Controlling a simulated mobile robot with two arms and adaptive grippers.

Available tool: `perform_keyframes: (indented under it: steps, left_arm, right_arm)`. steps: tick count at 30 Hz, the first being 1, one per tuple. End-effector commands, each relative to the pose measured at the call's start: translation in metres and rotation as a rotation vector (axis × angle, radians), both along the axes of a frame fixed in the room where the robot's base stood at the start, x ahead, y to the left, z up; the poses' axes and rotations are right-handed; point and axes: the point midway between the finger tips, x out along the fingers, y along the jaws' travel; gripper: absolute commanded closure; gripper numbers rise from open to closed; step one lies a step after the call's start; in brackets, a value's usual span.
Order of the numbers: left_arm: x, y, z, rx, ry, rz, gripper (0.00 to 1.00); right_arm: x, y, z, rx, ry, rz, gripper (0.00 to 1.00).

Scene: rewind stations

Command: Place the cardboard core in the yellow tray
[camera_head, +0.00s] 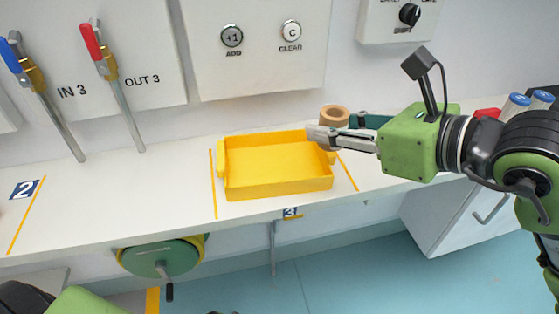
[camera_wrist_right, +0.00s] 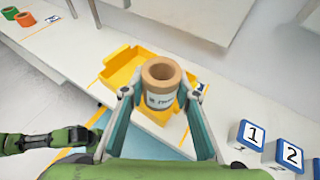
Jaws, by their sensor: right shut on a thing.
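The cardboard core (camera_head: 334,113) is a short tan tube with a white label, seen from above in the right wrist view (camera_wrist_right: 160,73). My right gripper (camera_head: 322,136) is shut on it, with one finger on each side in the wrist view (camera_wrist_right: 162,92). The core is upright or nearly so. The yellow tray (camera_head: 280,187) is on the white counter and looks empty. In the head view the core overlaps the tray's right back corner; its height above the tray is hard to tell. My left gripper cannot be made out.
The white counter (camera_head: 110,182) has yellow line marks on both sides of the tray. Blue-and-white number blocks (camera_wrist_right: 247,136) show at the right in the wrist view. Blue (camera_head: 8,55) and red (camera_head: 90,40) valve handles are on the wall. A green crank wheel (camera_head: 150,256) is below the counter.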

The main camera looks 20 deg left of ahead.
Motion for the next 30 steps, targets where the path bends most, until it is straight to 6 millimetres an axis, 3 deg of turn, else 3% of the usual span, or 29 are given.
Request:
perform_keyframes:
  steps: [6, 12, 20, 24, 30]
  left_arm:
    - [0.000, 0.000, 0.001, 0.000, -0.001, 0.000, 0.60]
    - [0.004, -0.001, 0.011, -0.001, -0.008, 0.001, 0.60]
    - [0.005, -0.001, 0.016, -0.001, -0.007, 0.002, 0.60]
    - [0.005, -0.001, 0.017, -0.001, -0.007, 0.002, 0.60]
    - [0.012, -0.001, 0.035, -0.002, -0.025, 0.003, 0.60]
  right_arm:
    - [0.018, 0.053, -0.025, 0.002, 0.003, 0.004, 0.88]
    - [0.028, 0.079, -0.061, 0.000, 0.003, 0.001, 0.88]
    - [0.033, 0.091, -0.077, 0.000, 0.001, 0.002, 0.88]
    - [0.036, 0.096, -0.095, -0.001, 0.002, 0.000, 0.88]
    - [0.035, 0.096, -0.114, 0.001, -0.001, 0.001, 0.88]
